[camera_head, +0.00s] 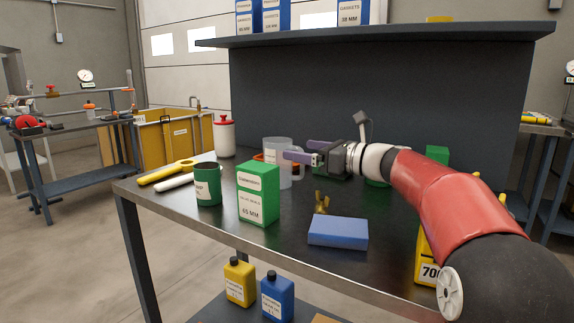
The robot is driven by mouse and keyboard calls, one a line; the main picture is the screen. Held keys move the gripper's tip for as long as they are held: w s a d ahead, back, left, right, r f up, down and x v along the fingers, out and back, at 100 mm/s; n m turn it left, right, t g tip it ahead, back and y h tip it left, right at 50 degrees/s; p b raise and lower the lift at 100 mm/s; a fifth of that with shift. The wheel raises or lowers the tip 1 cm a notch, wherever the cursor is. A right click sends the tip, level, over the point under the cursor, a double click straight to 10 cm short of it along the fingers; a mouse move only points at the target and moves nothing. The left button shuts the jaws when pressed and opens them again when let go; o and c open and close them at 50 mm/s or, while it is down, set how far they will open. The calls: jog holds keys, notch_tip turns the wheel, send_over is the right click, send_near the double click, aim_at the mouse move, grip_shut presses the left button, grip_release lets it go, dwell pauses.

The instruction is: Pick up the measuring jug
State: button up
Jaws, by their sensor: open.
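The measuring jug (276,153) is a translucent, pale cylinder standing upright on the metal workbench (150,195). It is behind the green box, which hides its lower front. The fingers overlap the jug's right side in the picture. I cannot tell whether they touch it or are around it. Something orange shows by the jug's left side.
A blue block (338,232) and a small brass fitting (321,203) are in front of the gripper. A red-lidded white container (224,137) stands behind. A dark shelf (380,36) overhangs.

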aim_at(291, 147)
jog(key=x, duration=0.5)
jog(key=shift+w+a, duration=0.2)
jog(key=shift+w, duration=0.05)
jog(key=c, duration=1.2)
